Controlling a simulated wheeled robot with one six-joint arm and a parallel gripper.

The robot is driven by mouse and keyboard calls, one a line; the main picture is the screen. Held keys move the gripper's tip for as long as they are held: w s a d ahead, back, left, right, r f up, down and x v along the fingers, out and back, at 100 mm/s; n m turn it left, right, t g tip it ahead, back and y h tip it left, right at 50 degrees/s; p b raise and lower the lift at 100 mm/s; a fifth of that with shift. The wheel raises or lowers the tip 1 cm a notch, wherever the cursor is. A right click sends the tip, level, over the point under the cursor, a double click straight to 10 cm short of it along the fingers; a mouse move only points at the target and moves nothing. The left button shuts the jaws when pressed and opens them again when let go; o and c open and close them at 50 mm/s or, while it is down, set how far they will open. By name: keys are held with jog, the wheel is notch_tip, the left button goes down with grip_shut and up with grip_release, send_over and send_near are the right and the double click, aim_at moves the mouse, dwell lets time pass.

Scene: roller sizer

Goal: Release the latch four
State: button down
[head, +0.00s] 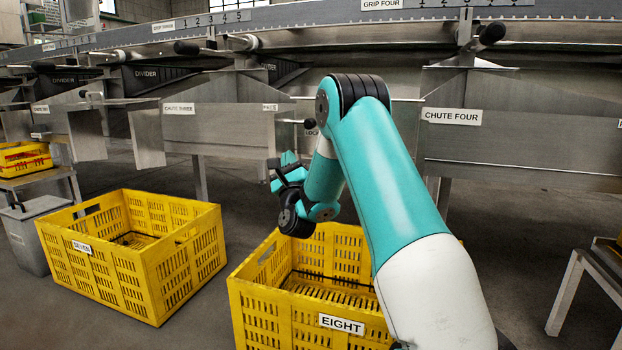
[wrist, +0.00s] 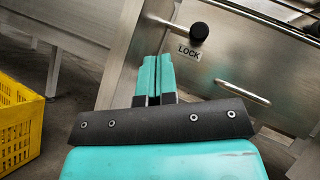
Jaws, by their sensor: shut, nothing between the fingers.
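A black latch knob (wrist: 199,31) sits on a metal panel in the wrist view, just above a LOCK label (wrist: 188,52). The knob also shows in the head view (head: 309,123), left of my arm, where the arm partly hides its label. No number for this latch is readable. The CHUTE FOUR plate (head: 451,117) is right of my arm. My gripper (head: 289,158) is shut and empty, below and left of the knob in the head view. In the wrist view its teal fingers (wrist: 157,75) are together, apart from the knob in the picture.
A metal bar handle (wrist: 243,92) is right of the fingers. The yellow crate EIGHT (head: 342,322) stands below my arm, and the yellow crate SEVEN (head: 82,247) stands to its left. The CHUTE THREE panel (head: 215,130) is left of my gripper. A low stand (head: 572,290) is at right.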

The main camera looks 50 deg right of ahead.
jog(key=s+d+f+m+g+h+b, duration=0.3)
jog(key=s+d+f+m+h, duration=0.1)
jog(key=f+m+h, duration=0.1)
jog(key=shift+d+f+m+g+h, duration=0.4)
jog(key=shift+f+m, duration=0.3)
jog(key=shift+f, duration=0.1)
jog(key=shift+a+r+p+x, duration=0.35)
jog(key=shift+p+x, duration=1.8)
jog(key=shift+p, duration=0.3)
jog(key=shift+a+r+p+x, duration=0.35)
jog(key=shift+p+x, duration=1.75)
jog(key=shift+p, duration=0.3)
jog(key=shift+a+r+p+x, duration=0.3)
jog(key=shift+a+p+x, duration=0.1)
jog(key=shift+p+x, duration=1.9)
jog(key=shift+s+n, duration=0.3)
